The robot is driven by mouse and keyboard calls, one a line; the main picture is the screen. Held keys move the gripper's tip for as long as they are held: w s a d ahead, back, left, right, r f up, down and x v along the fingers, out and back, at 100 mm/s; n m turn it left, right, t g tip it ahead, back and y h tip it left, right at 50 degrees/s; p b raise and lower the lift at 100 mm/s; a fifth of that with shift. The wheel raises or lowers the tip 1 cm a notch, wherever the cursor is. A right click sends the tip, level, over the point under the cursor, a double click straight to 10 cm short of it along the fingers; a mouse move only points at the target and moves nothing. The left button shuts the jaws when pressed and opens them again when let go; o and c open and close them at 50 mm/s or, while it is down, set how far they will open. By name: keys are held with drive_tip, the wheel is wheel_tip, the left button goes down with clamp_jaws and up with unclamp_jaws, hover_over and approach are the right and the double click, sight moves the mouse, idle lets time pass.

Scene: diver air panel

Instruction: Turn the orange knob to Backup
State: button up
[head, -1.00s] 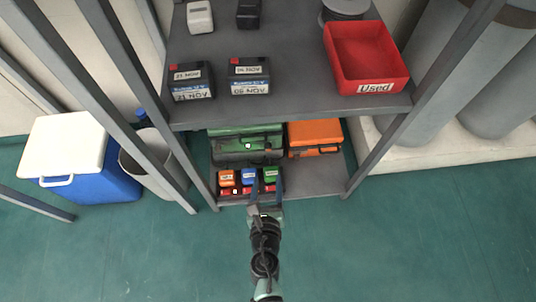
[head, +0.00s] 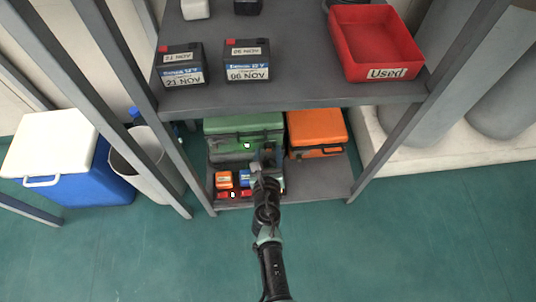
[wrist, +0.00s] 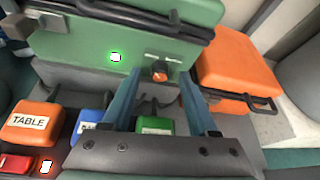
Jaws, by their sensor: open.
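I cannot tell which position the knob points to. My gripper (wrist: 159,82) is open, its two blue fingers to the left and right of the knob, with no clear contact. In the head view my gripper (head: 265,158) is in front of the green case (head: 225,125) on the lower shelf and hides the knob.
An orange case (wrist: 235,65) stands close on the right. Small coloured boxes, one orange and labelled TABLE (wrist: 35,122), lie below left. The upper shelf (head: 290,95) overhangs the arm.

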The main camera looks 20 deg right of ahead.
drive_tip(key=shift+w+d, duration=0.1)
drive_tip(key=shift+w, duration=0.15)
clamp_jaws()
